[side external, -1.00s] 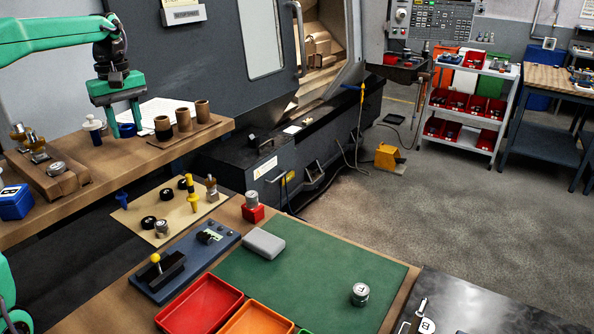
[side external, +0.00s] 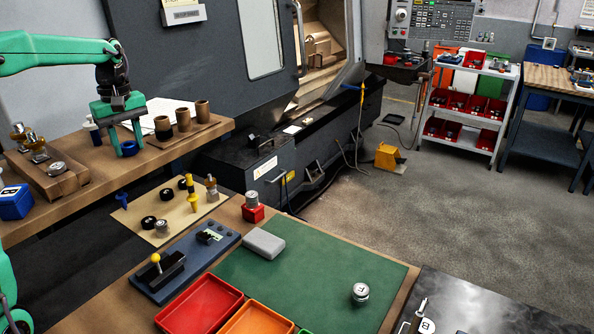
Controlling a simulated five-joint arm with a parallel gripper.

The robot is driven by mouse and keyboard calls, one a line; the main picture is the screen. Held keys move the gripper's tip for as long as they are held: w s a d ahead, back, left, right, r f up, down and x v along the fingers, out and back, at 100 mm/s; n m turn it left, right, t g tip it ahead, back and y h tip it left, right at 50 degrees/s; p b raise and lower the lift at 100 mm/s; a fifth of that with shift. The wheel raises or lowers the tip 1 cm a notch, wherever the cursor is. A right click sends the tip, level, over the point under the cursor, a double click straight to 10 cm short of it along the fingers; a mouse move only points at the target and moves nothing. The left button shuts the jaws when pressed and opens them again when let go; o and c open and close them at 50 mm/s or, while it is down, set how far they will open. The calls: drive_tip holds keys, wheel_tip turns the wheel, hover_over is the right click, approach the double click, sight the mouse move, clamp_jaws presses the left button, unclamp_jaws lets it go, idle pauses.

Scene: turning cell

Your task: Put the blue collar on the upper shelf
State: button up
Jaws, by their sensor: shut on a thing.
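The blue collar (side external: 129,149) is a short ring low between the fingers of my gripper (side external: 127,143). My gripper is shut on it. It is at the upper shelf (side external: 100,171), a wooden board at the left, over the shelf's middle part. The collar appears level and at or very close to the board; I cannot tell whether it touches. The fingers hide part of it.
A wooden rack (side external: 192,130) with several brown and black rings stands close right, and a paper sheet (side external: 160,108) lies behind. Blocks with metal parts (side external: 57,175) sit at the shelf's left.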

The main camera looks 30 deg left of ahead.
sight(131, 155)
drive_tip(key=o, duration=1.1)
drive_tip(key=shift+f, duration=0.15)
wheel_tip(131, 155, up, 12)
drive_tip(key=shift+r, duration=0.2)
drive_tip(key=shift+d, duration=0.1)
idle(0.6)
